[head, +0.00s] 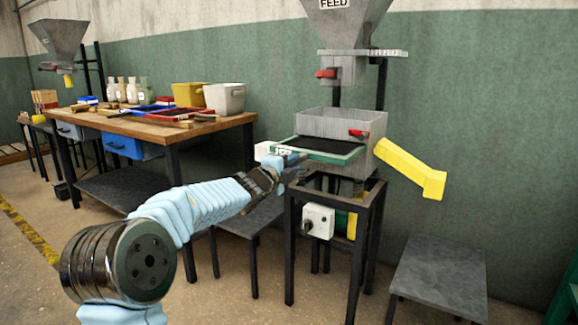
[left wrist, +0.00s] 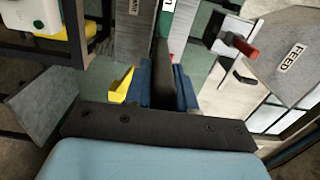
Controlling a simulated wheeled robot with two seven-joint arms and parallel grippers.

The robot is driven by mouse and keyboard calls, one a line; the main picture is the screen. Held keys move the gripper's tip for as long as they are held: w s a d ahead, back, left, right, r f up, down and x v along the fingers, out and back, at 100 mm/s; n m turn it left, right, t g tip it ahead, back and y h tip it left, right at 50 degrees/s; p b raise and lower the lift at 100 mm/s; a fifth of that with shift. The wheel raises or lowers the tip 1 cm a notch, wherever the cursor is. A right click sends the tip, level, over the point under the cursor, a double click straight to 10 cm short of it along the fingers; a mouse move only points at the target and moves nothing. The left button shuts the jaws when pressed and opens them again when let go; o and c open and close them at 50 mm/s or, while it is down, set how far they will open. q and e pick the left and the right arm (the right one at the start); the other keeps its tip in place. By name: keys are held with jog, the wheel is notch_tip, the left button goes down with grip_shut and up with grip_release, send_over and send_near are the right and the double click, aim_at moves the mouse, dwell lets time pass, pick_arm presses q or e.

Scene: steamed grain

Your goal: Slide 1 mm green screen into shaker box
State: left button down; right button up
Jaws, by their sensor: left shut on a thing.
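The green-framed screen (head: 345,157) with dark mesh lies about level at the front of the grey shaker box (head: 340,122). Its far part is at or inside the box's front opening; how deep it sits is hard to tell. A white label shows at its left front corner. My left gripper (head: 291,168) is shut on the screen's near left edge. In the left wrist view the gripper (left wrist: 167,88) holds a green strip of the screen (left wrist: 166,22), which runs away from it. The finger contact is partly hidden. My right gripper is out of view.
A FEED hopper (head: 346,20) hangs above the box. A yellow chute (head: 412,170) sticks out right. A white control box (head: 318,221) is on the stand below. A wooden bench (head: 150,128) with trays and bins stands left. A low grey table (head: 440,275) stands right.

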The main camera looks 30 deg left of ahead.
aim_at(307, 155)
pick_arm(q)
jog(key=shift+w+d+r+p, duration=0.1)
jog(key=shift+w+p, duration=0.4)
jog(key=shift+w, duration=0.8)
jog(key=shift+w, duration=0.1)
jog(key=shift+w+d+p, duration=0.2)
jog(key=shift+w+p, duration=1.35)
jog(key=shift+w, duration=0.85)
